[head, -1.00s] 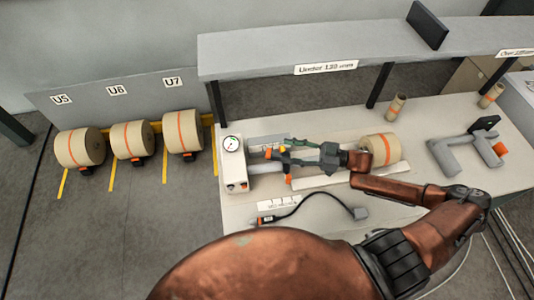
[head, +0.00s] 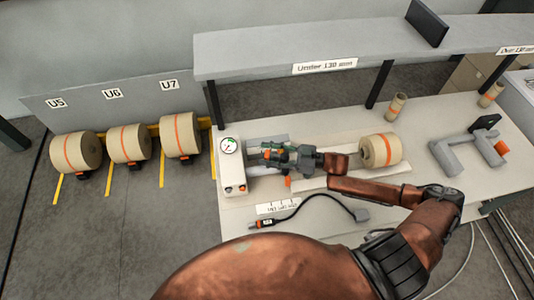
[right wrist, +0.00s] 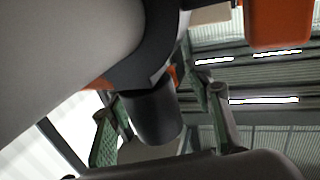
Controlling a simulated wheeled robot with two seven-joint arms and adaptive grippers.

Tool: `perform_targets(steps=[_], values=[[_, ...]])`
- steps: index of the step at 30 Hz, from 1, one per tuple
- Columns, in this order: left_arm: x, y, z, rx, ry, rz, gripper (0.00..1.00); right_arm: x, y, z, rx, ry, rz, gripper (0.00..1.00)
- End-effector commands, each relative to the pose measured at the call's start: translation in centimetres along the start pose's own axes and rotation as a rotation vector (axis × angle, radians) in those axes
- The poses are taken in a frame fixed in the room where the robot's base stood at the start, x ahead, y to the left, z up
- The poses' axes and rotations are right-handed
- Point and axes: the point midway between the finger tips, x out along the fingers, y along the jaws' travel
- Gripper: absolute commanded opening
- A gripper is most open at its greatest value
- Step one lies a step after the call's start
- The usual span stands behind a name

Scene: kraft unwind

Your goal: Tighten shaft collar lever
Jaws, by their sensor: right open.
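My right gripper (head: 268,156) is open beside the white gauge box (head: 232,166), over the shaft area to its right. In the right wrist view its two green-padded fingers (right wrist: 160,125) stand apart. A dark grey cylindrical part (right wrist: 150,115) shows between them, with orange pieces close by; I cannot tell if the fingers touch it. A larger orange block (right wrist: 278,22) is at the top right of that view. In the head view a small orange part (head: 287,181) shows just below the gripper. The collar and its lever are largely hidden by the gripper. My left gripper is not in view.
A tan roll (head: 380,150) lies on the bench right of the gripper. A black cable tool (head: 268,222) lies in front. A shelf (head: 320,45) overhangs the back. A grey bracket (head: 455,155) stands at the right. Several rolls sit on the floor at left.

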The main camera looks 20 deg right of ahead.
Motion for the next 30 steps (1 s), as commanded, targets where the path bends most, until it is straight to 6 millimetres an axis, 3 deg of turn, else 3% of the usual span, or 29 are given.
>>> perform_targets(steps=[7,27,30], values=[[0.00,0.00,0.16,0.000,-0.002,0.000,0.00,0.07,0.01,0.01,0.000,0.000,0.000,0.46],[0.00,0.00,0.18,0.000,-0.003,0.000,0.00,0.03,0.02,-0.01,0.000,0.000,0.000,0.00],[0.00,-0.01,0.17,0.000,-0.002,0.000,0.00,0.03,0.02,-0.01,0.000,0.000,0.000,0.00]])
